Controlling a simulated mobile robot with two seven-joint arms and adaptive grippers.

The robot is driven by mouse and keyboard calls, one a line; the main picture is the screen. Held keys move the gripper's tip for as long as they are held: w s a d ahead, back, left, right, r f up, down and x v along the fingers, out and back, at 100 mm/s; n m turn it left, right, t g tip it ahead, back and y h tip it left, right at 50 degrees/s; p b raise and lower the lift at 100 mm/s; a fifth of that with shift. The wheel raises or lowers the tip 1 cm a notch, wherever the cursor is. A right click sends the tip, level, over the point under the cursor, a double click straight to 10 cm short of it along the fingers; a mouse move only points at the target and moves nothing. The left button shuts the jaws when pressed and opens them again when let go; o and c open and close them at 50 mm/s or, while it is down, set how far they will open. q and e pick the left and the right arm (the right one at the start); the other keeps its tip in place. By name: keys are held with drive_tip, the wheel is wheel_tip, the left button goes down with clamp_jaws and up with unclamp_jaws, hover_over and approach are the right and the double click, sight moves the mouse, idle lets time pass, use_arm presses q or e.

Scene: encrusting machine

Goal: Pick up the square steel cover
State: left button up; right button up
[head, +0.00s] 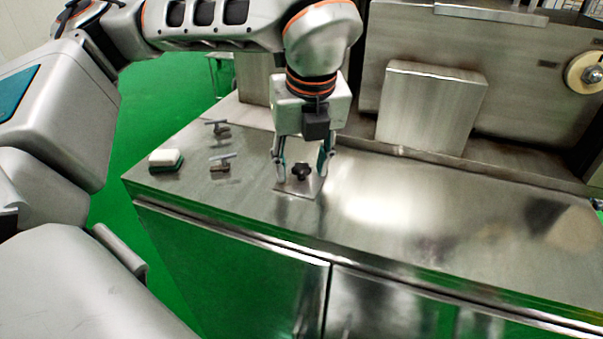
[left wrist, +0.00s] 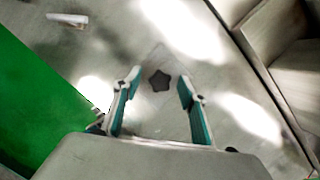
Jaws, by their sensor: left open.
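The square steel cover (head: 293,188) is a thin plate lying on the steel worktop, with a dark star-shaped knob (head: 301,170) in its middle. In the left wrist view the knob (left wrist: 159,81) shows between the fingers, and the plate's far corner (left wrist: 157,57) shows faintly against the similar steel. My left gripper (head: 303,174) points down over the cover, open, with one finger on each side of the knob. In the left wrist view my left gripper (left wrist: 157,92) has clear gaps between both fingers and the knob. My right gripper is not seen.
A steel box (head: 431,108) and a larger machine body stand behind at the right. The worktop right of the cover is clear.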

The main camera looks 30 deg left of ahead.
use_arm(q)
clamp_jaws()
